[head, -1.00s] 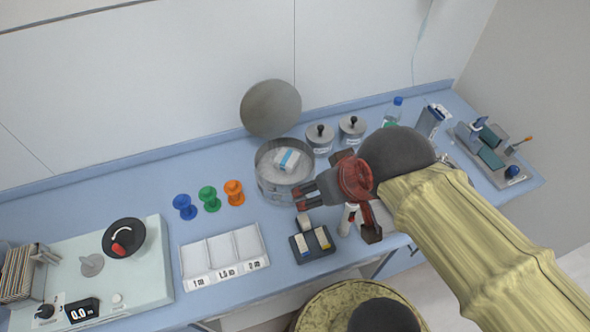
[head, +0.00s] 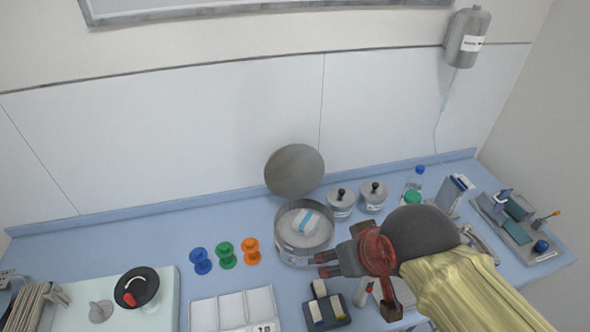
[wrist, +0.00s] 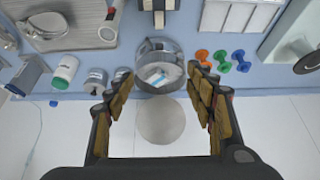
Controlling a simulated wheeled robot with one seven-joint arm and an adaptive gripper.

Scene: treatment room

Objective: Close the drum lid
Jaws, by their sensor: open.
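The round metal drum (head: 290,252) stands open on the blue counter, with a white and blue pack (head: 301,222) inside. Its grey disc lid (head: 294,171) stands raised at the drum's back edge, near the wall. My gripper (head: 322,265) is open and empty, at the drum's front right in the head view. In the wrist view my gripper (wrist: 161,84) has its fingers spread wide. The drum (wrist: 158,52) and the lid (wrist: 160,121) show between and beyond them. I see no contact with the lid.
Two lidded jars (head: 341,203) stand right of the drum, with a bottle (head: 415,181) beyond. Blue, green and orange spools (head: 226,254) stand left. A white compartment tray (head: 234,309) and a dark block holder (head: 327,308) lie in front. The counter behind the spools is clear.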

